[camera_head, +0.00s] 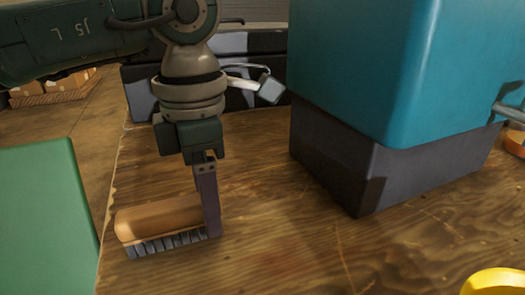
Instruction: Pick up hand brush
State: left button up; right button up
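The hand brush (160,220) lies on the wooden tabletop at the lower left. It has an orange-brown wooden body on top and a row of dark grey bristles below. My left gripper (210,220) points straight down at the brush's right end. One purple-grey finger shows, and it covers that end of the brush. A second finger cannot be made out, so I cannot tell whether the gripper is open or closed on the brush. My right gripper is not in view.
A large teal box with a dark base (345,165) stands on the table (290,245) at the right. Dark cases (250,50) with a white-and-grey item (268,88) are behind. A yellow object (495,282) is at lower right. The front middle is clear.

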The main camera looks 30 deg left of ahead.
pick_arm(q)
grip_shut()
jog(key=shift+r, duration=0.15)
dwell(0.4)
notch_tip(320, 180, up, 20)
jog(key=p, duration=0.4)
jog(key=shift+p, duration=0.35)
